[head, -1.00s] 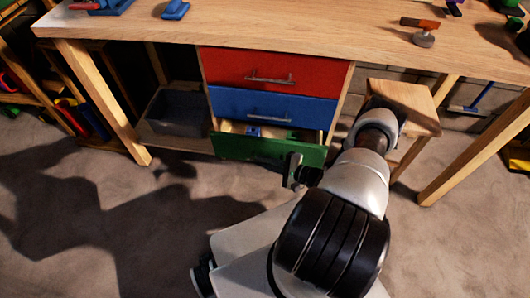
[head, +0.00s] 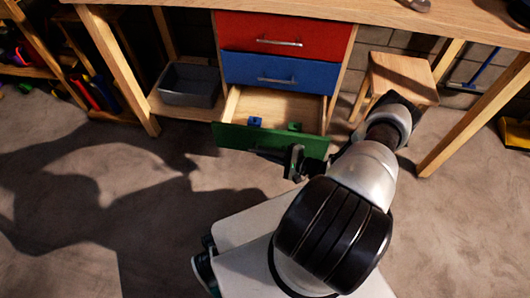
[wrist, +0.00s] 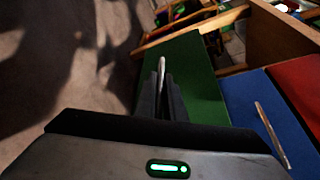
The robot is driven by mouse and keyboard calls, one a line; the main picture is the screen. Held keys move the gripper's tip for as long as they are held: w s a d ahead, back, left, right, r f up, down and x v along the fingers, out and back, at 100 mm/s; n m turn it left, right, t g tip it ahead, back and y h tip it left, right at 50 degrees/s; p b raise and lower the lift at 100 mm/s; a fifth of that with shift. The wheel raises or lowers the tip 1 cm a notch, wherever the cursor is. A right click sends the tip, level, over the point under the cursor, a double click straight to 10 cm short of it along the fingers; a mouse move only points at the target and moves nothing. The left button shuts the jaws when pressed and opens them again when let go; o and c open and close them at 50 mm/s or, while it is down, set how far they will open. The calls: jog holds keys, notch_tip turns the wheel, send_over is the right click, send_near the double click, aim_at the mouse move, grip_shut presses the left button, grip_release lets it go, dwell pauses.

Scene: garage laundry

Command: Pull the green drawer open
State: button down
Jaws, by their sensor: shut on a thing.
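The green drawer (head: 232,137) is the lowest of the stack and stands well out from the cabinet in the head view. Its wooden inside shows, with a small blue thing (head: 255,122) and a small green thing (head: 294,127) in it. My gripper (head: 290,160) is at the front of this drawer, shut on its handle. In the wrist view the fingers (wrist: 168,100) close around the metal handle (wrist: 161,68) in front of the green face (wrist: 195,75). In the head view the handle is mostly hidden by my gripper.
Above it are the shut blue drawer (head: 285,75) and red drawer (head: 305,38) under the wooden workbench (head: 340,10). A grey bin (head: 190,85) sits on a low shelf at left. A wooden stool (head: 405,78) stands at right. The floor in front (head: 130,200) is clear.

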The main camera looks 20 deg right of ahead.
jog(key=shift+a, duration=0.1)
jog(key=c, duration=1.8)
grip_release()
jog(key=shift+c, duration=0.2)
